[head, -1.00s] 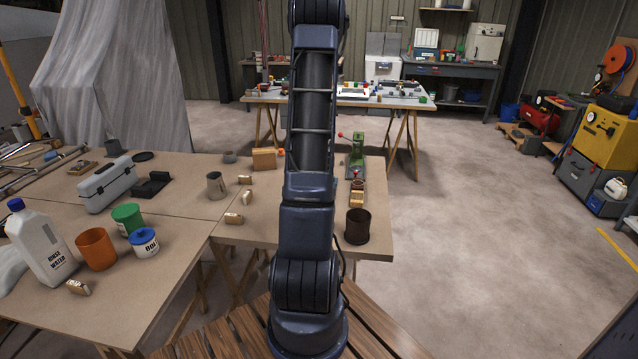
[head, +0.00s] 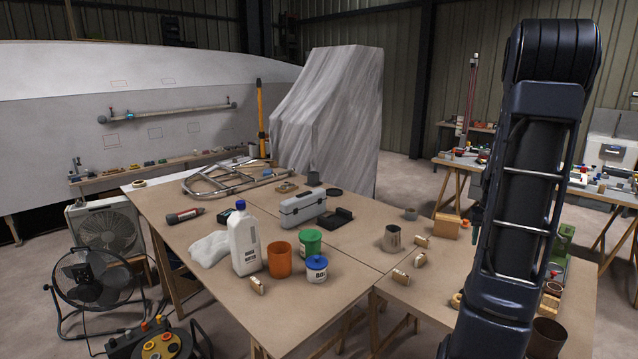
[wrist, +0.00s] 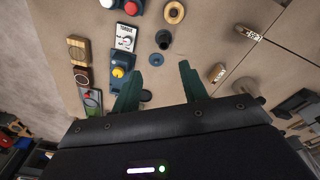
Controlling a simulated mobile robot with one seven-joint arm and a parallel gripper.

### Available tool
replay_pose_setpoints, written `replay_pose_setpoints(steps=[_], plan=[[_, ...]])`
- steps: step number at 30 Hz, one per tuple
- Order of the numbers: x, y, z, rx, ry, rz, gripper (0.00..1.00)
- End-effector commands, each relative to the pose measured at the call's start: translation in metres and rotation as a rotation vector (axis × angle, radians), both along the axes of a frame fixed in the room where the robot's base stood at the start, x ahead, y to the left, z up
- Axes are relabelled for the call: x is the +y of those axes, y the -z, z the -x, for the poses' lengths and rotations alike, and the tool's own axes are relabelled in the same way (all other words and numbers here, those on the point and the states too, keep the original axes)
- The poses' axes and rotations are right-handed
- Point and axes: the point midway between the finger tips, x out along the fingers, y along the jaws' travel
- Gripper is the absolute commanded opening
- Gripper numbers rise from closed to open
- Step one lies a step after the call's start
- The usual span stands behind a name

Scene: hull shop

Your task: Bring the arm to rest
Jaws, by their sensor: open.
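My arm (head: 528,190) stands upright at the right of the head view, dark blue, with its upper part at the top right.
The table (head: 345,290) carries a white bottle (head: 244,243), an orange cup (head: 280,259), green and blue-lidded tubs, a grey toolbox (head: 303,208) and several wooden blocks. A dark brown cup (head: 546,338) stands close to my arm. A fan (head: 88,280) stands at lower left.

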Motion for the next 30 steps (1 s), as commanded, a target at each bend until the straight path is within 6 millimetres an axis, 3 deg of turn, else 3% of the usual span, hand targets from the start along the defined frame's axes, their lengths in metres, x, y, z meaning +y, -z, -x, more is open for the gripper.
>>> replay_pose_setpoints(steps=[6,15,30], plan=[[0.056,-0.049,0.016,-0.047,-0.042,0.023,0.43],[0.125,-0.101,0.053,-0.112,-0.095,0.038,0.43],[0.216,-0.153,0.142,-0.226,-0.187,0.033,0.43]])
